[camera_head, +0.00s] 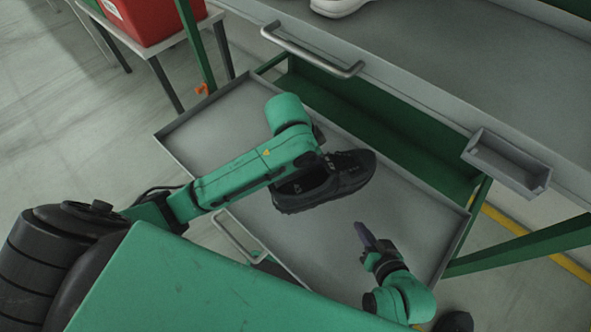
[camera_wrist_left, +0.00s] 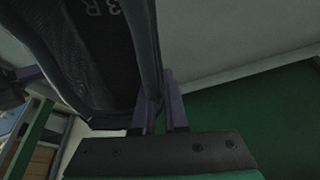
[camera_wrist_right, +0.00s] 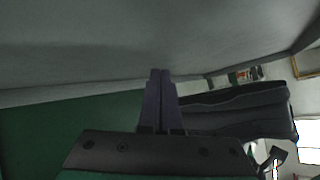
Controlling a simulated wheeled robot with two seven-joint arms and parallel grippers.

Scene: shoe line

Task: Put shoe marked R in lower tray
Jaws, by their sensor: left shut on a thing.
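A black shoe (camera_head: 345,183) is over the pulled-out grey lower tray (camera_head: 200,128), in the head view. In the left wrist view the shoe (camera_wrist_left: 90,60) shows the marking "3 R". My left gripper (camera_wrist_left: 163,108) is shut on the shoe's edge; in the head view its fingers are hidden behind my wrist. The shoe's height above the tray floor is hard to tell. My right gripper (camera_head: 360,232) is over the tray's right part, apart from the shoe, its fingers (camera_wrist_right: 160,95) together and empty. The black shape (camera_wrist_right: 240,110) beside them looks like the shoe.
The upper grey surface (camera_head: 450,60) with a handle (camera_head: 310,50) overhangs the tray's back. A white shoe (camera_head: 337,5) and a small grey bin (camera_head: 507,165) are there. A red crate (camera_head: 155,18) stands on a table at the upper left. The tray's left part is clear.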

